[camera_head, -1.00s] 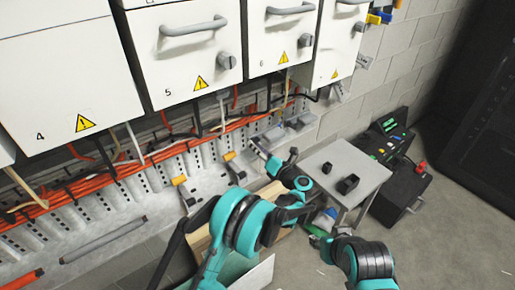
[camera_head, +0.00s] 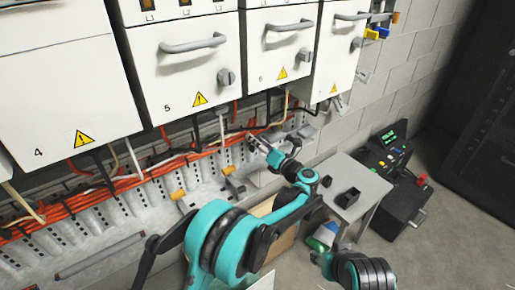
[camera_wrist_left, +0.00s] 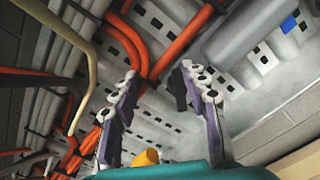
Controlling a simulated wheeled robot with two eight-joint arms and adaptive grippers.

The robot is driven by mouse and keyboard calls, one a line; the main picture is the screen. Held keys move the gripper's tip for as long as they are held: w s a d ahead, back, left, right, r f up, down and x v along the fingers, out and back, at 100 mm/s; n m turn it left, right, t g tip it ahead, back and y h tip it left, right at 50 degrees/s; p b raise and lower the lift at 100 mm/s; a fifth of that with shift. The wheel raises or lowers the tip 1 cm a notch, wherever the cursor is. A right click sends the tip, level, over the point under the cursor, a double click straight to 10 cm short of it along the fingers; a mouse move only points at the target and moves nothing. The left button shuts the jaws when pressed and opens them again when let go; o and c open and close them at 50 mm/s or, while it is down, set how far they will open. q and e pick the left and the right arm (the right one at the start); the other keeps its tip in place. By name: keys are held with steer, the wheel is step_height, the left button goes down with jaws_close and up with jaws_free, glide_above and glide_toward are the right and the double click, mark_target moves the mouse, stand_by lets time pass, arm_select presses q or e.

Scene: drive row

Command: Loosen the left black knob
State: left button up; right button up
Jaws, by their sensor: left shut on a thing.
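My left gripper (camera_head: 266,146) reaches to the grey perforated rail under the cabinets, beside the orange cables. In the left wrist view its two fingers (camera_wrist_left: 158,75) stand some way apart in front of the rail. A small dark block, seemingly the left black knob (camera_wrist_left: 179,90), shows between them against the right finger. The gripper is shut on it, though its contact with the left finger is not clear. In the head view the fingers and arm hide the knob. Part of my right arm shows at the bottom right; its gripper is out of view.
White cabinets (camera_head: 185,60) with grey handles and rotary switches hang above the rail. Orange cables (camera_head: 130,178) run along it. A grey table (camera_head: 365,181) with two small dark boxes stands at right, beside a black case (camera_head: 402,198). Floor at far right is clear.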

arm_select(q)
steer(key=shift+s+r, duration=0.1)
steer(key=shift+r, duration=0.1)
steer(key=v, duration=0.9)
stand_by(0.6)
steer(key=shift+f, duration=0.1)
stand_by(0.4)
